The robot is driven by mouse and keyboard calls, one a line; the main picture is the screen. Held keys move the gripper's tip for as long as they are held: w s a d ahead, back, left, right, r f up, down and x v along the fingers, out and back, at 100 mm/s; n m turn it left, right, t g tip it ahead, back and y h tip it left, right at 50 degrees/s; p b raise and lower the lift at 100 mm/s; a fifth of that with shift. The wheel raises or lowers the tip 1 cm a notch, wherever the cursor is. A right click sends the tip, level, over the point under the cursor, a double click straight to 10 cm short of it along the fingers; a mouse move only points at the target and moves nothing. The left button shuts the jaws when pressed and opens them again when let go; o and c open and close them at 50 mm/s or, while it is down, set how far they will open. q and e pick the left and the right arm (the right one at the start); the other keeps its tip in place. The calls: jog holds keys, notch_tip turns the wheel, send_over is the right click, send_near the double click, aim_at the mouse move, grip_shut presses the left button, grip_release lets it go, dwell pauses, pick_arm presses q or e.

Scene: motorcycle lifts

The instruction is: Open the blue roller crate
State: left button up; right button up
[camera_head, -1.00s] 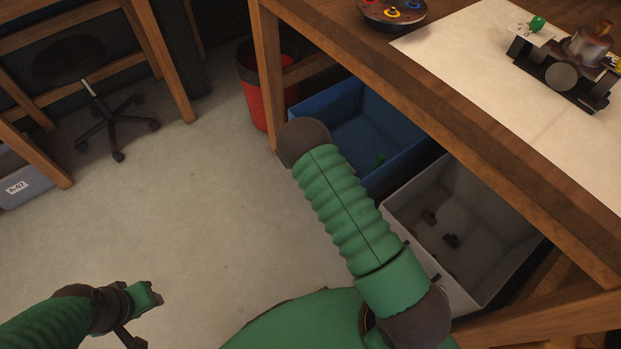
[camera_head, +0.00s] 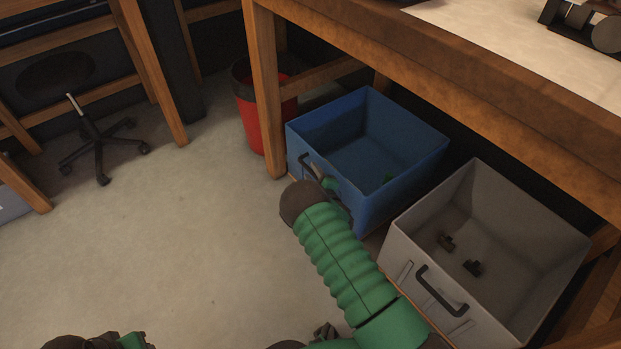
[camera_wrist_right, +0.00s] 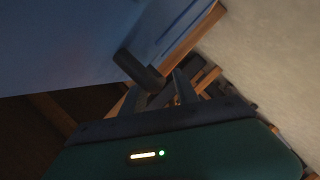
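The blue roller crate (camera_head: 405,185) stands under the workbench, open at the top, with a small green thing inside. Its dark handle (camera_head: 310,166) is on the front face. My right gripper (camera_head: 330,184) is at that front face near the handle, partly hidden by my own arm. In the right wrist view the blue crate (camera_wrist_right: 60,45) fills the upper left, and the handle (camera_wrist_right: 138,70) reaches down close to the fingertips of my right gripper (camera_wrist_right: 160,92). The fingers look apart; contact is unclear. My left gripper (camera_head: 132,341) shows only partly at the bottom left edge.
A grey crate (camera_head: 400,250) with a dark handle and small dark parts inside stands right of the blue one. A red bin (camera_head: 250,115) and a table leg (camera_head: 264,100) are at its left. A chair (camera_head: 97,150) stands farther left. The floor in front is clear.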

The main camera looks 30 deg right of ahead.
jog(key=shift+x, duration=1)
grip_shut()
jog(key=shift+s+f, duration=0.1)
dwell(0.6)
